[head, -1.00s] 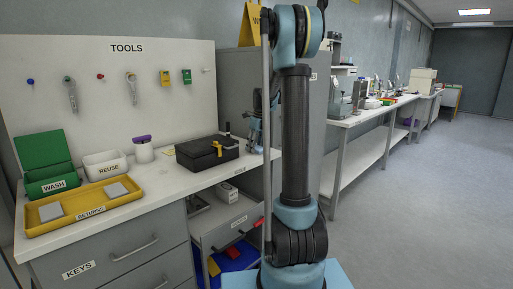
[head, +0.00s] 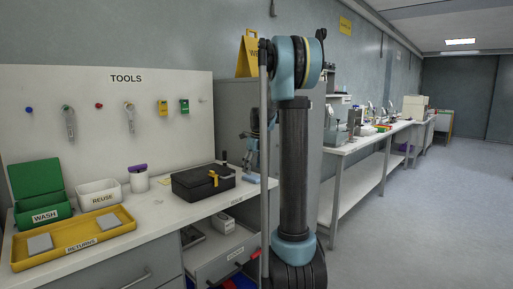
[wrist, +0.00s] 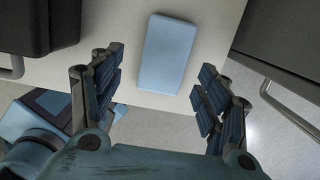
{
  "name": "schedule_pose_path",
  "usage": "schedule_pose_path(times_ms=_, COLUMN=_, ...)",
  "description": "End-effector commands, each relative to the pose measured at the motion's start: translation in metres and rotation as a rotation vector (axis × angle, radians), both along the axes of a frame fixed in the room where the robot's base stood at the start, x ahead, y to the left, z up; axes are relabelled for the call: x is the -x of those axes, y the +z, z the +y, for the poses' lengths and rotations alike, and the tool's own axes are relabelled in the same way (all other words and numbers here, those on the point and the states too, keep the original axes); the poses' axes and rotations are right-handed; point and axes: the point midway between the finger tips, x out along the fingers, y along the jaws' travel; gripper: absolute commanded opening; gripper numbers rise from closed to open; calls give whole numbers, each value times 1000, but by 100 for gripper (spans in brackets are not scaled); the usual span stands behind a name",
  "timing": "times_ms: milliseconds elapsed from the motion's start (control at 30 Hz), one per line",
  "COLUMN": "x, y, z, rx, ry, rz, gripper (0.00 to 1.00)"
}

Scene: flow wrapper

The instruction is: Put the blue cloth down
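The blue cloth (wrist: 167,53) is a flat, light blue rectangle lying on the white counter (wrist: 205,20) near its edge. It also shows in the head view as a small blue patch (head: 252,179) at the counter's right end. My gripper (wrist: 161,82) is open, with its two fingers spread wide and nothing between them. The cloth lies beyond the fingertips in the wrist view, apart from them. In the head view my gripper is partly hidden behind my own arm, above the cloth.
A black case (head: 203,182) with a yellow latch stands left of the cloth. Farther left are a white REUSE bin (head: 99,196), a green WASH box (head: 42,212) and a yellow RETURNS tray (head: 110,231). A grey cabinet (head: 232,106) stands behind. An open drawer (head: 235,248) is below the counter.

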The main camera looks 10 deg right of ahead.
Motion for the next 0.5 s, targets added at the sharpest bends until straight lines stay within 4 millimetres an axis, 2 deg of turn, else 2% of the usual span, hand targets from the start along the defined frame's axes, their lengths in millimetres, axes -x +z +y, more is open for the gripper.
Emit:
schedule_pose_path(times_ms=67, x=6, y=15, z=-1, rx=0, ry=0, rz=0, gripper=69)
schedule_pose_path(times_ms=500, x=16, y=96, z=-8, rx=0, ry=-1, rz=0, gripper=69)
